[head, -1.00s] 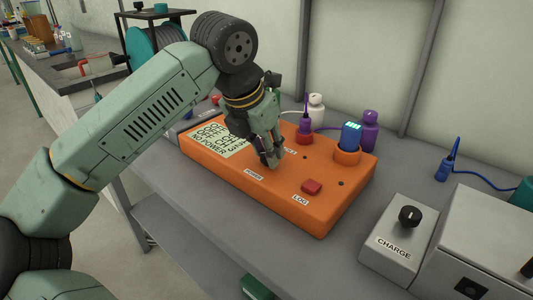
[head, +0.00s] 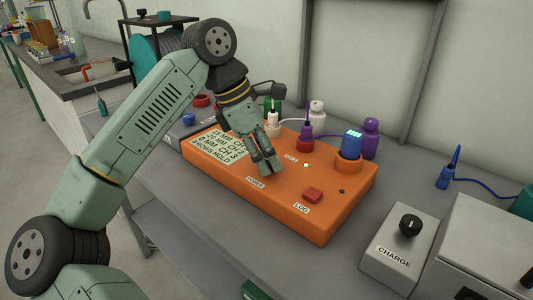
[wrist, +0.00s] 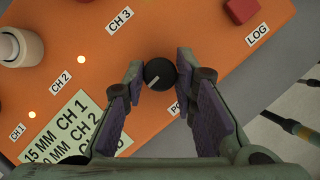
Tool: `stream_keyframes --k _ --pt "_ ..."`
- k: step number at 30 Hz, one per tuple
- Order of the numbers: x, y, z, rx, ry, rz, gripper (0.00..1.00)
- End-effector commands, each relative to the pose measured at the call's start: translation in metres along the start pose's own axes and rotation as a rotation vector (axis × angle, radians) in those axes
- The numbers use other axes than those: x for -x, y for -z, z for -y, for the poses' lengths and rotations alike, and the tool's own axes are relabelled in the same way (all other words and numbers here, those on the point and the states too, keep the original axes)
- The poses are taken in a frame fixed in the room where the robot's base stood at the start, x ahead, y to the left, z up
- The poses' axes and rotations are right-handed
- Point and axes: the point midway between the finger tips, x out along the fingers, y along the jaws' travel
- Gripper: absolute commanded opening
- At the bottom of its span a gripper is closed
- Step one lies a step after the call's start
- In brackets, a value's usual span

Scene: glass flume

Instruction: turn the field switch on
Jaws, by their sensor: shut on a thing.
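My gripper (head: 268,170) is shut on a small black knob (wrist: 158,74) on top of the orange box (head: 320,222). In the wrist view one finger is on each side of the knob, and a pale pointer line shows on it. The label beside it reads POWER in the head view, where my fingers hide the knob. I see no label reading "field".
A red button (head: 313,195) marked LOG is on the box. White, purple and blue plugs or bottles stand along its back. A grey CHARGE box (head: 385,262) with a black knob (head: 410,225) stands at right, beside a larger grey box (head: 485,250).

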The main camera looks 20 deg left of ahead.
Motion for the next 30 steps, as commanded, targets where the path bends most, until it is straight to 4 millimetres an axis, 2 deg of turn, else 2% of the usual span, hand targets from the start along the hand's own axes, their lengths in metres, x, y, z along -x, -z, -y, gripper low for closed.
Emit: stream_keyframes --k 20,21,30 --pt "0.0001 0.0001 -0.0005 -0.062 0.025 0.000 0.00" --pt "0.0001 0.0001 -0.0005 -0.062 0.025 0.000 0.26" --pt "0.0000 0.0001 -0.0004 -0.061 0.024 0.000 0.46"
